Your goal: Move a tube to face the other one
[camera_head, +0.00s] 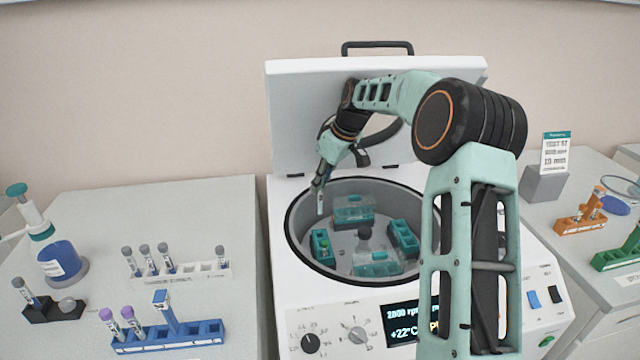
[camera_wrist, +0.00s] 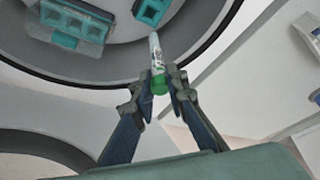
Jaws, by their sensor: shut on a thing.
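My gripper (camera_head: 320,184) is shut on a green-capped tube (camera_wrist: 155,50) and holds it at the left side of the open centrifuge bowl (camera_head: 291,222). In the wrist view, my gripper (camera_wrist: 159,76) grips the tube near its green cap, and its clear end points away toward the rotor buckets. The rotor has a left bucket (camera_head: 319,236), a back bucket (camera_head: 353,202), a right bucket (camera_head: 404,238) and a front bucket (camera_head: 377,268). A small green spot, perhaps another tube's cap, shows in the left bucket. The insides of the other buckets are hard to make out.
The centrifuge lid (camera_head: 300,110) stands open behind the bowl. A white rack (camera_head: 200,272) and a blue rack (camera_head: 170,340) with tubes stand on the left bench, near a blue bottle (camera_head: 60,262). Orange (camera_head: 580,226) and green (camera_head: 615,258) racks are on the right.

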